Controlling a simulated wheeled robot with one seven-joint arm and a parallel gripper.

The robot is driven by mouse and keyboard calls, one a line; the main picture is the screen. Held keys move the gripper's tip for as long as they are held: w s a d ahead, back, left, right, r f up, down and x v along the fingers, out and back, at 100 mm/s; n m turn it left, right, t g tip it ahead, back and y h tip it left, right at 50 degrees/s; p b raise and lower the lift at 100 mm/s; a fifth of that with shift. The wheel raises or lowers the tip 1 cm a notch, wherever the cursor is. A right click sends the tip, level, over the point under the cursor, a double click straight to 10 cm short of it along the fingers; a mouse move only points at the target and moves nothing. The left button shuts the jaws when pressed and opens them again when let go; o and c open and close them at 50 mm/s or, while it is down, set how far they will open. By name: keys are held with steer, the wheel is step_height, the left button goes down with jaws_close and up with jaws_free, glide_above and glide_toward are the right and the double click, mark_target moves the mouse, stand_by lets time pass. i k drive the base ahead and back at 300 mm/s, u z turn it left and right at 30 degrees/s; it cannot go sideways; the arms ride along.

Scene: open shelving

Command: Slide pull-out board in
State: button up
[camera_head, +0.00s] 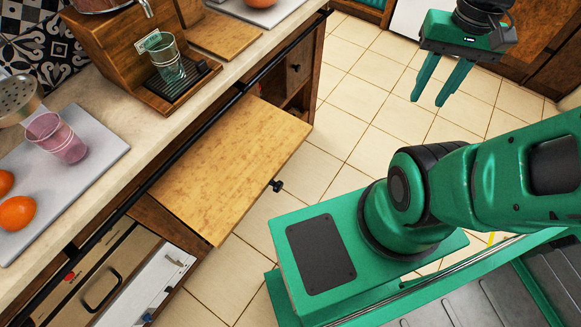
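The pull-out board (236,165) is a flat light-wood panel. It sticks out from under the counter, over the floor. A small dark knob (277,186) is on its front edge. My gripper (439,88) is at the upper right, above the floor and well apart from the board. Its two green fingers point down with a gap between them, and nothing is held. The board's inner end is hidden under the counter.
The counter (231,67) holds a wooden dispenser with a glass (167,61), a pink cup (57,138), oranges (16,212) and cutting boards. A black rail (213,118) runs along its edge. Tiled floor lies between the board and my gripper. An appliance (110,280) sits below left.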

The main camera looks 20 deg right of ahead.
mark_target(214, 184)
steer(key=z, duration=1.3)
steer(key=k, duration=1.5)
steer(key=u, duration=1.05)
steer(key=i, duration=1)
steer(key=z, duration=0.05)
steer(key=k, duration=0.4)
